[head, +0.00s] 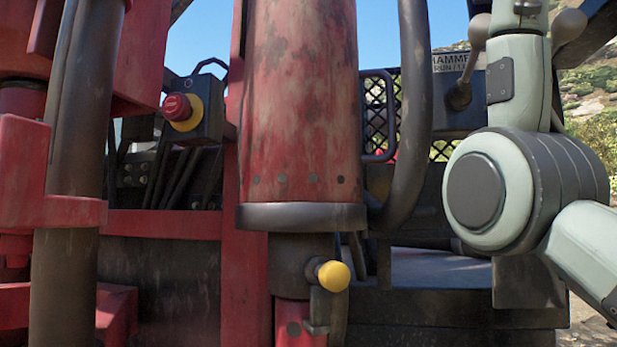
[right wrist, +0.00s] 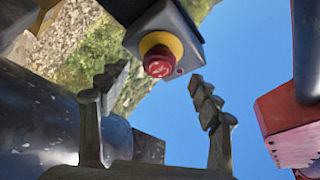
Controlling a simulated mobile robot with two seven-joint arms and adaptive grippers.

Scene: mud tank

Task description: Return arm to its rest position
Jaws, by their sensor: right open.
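My right arm (head: 525,190), pale grey-green with a dark round joint cap, stands at the right side of the head view. Its gripper is outside the head view. In the right wrist view my right gripper (right wrist: 156,76) is open, with its two ridged fingers apart and nothing held between them. A red push button on a yellow base (right wrist: 158,62) shows beyond and between the fingertips, apart from them as far as I can tell. In the head view a red button (head: 178,107) sits on a dark box left of centre. My left gripper is in neither view.
A red cylinder (head: 302,110) stands in the middle, with a dark hose (head: 414,110) on its right. A yellow knob (head: 334,276) sits below it. A dark pipe (head: 70,150) stands at left. Ball-topped levers (head: 478,32) and a partly hidden sign (head: 455,62) are close to my right arm.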

